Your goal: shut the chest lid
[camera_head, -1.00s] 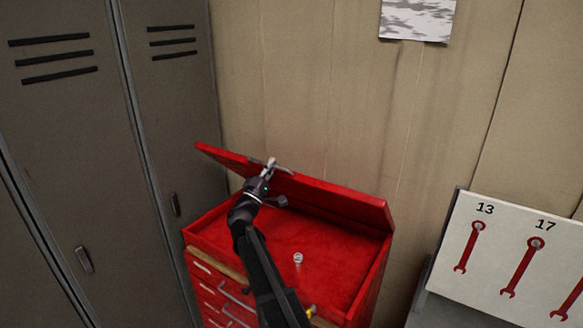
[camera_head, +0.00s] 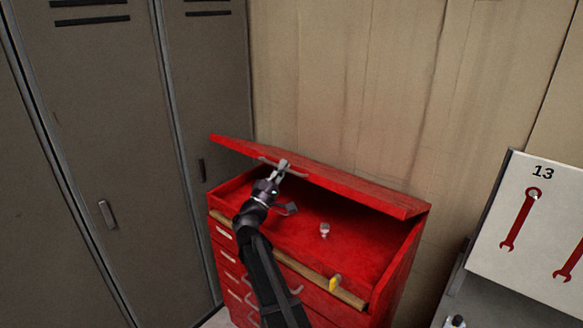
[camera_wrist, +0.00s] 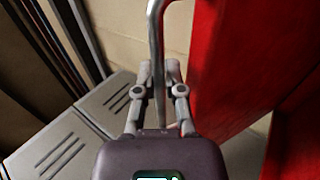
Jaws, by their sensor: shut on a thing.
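The red chest lid (camera_head: 340,184) is partly open, tilted up over the red chest (camera_head: 388,283). Its grey bar handle (camera_head: 298,173) is on the lid's front edge. My gripper (camera_head: 281,168) is shut on this handle. In the wrist view, my gripper (camera_wrist: 158,82) has its two fingers on either side of the handle bar (camera_wrist: 157,35), with the red lid (camera_wrist: 235,60) to the right. A small pale object (camera_head: 325,230) lies inside the open chest. My arm crosses in front of the chest and hides part of its drawers.
Grey lockers (camera_head: 110,150) stand close on the left. A tan wall (camera_head: 350,80) is behind the chest. A white board with red wrenches (camera_head: 540,215) is at the right. A yellow-tipped thing (camera_head: 334,284) sits by the chest's wooden front edge.

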